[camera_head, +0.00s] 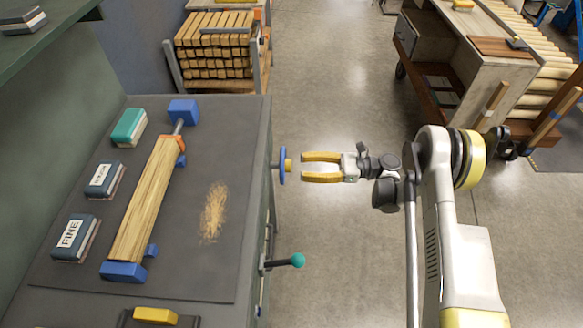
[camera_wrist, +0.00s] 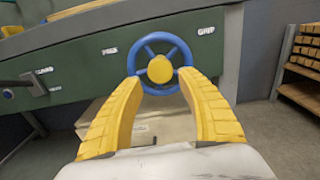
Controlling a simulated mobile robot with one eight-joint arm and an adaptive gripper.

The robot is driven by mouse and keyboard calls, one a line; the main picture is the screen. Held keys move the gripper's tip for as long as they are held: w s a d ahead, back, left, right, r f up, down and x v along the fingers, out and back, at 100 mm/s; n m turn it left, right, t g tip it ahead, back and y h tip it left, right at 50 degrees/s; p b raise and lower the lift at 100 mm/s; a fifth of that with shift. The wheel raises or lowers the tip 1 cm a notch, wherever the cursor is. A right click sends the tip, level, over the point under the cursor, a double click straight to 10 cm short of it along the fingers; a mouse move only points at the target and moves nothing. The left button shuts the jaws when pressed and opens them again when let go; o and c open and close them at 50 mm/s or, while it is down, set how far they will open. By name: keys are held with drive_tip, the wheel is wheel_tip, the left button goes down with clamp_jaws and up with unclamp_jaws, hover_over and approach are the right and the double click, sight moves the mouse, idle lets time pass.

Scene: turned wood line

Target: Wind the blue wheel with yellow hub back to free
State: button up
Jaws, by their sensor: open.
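The blue wheel (camera_wrist: 177,46) with its yellow hub (camera_wrist: 160,69) is mounted on the green side face of the bench, and shows edge-on in the head view (camera_head: 282,166). My gripper (camera_head: 303,168) is open and empty, its two yellow fingers pointing at the wheel. A small gap shows between the fingertips and the hub in the head view. In the wrist view the fingers (camera_wrist: 160,82) stand either side of the hub, in front of the wheel. Labels flank the wheel; the right one (camera_wrist: 206,30) seems to read GRIP and the left one (camera_wrist: 109,50) looks like FREE.
A lever with a teal knob (camera_head: 298,260) sticks out from the bench side, nearer than the wheel. On the bench top (camera_head: 190,275), a wooden bar (camera_head: 147,200) lies between blue end blocks. A wood rack (camera_head: 215,55) stands behind. Open floor lies right of the bench.

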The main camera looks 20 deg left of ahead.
sight(290, 166)
drive_tip(key=shift+b+x, duration=0.6)
drive_tip(key=shift+x, duration=1.8)
drive_tip(key=shift+w, duration=0.1)
drive_tip(key=shift+c, duration=0.4)
drive_tip(key=c, duration=0.8)
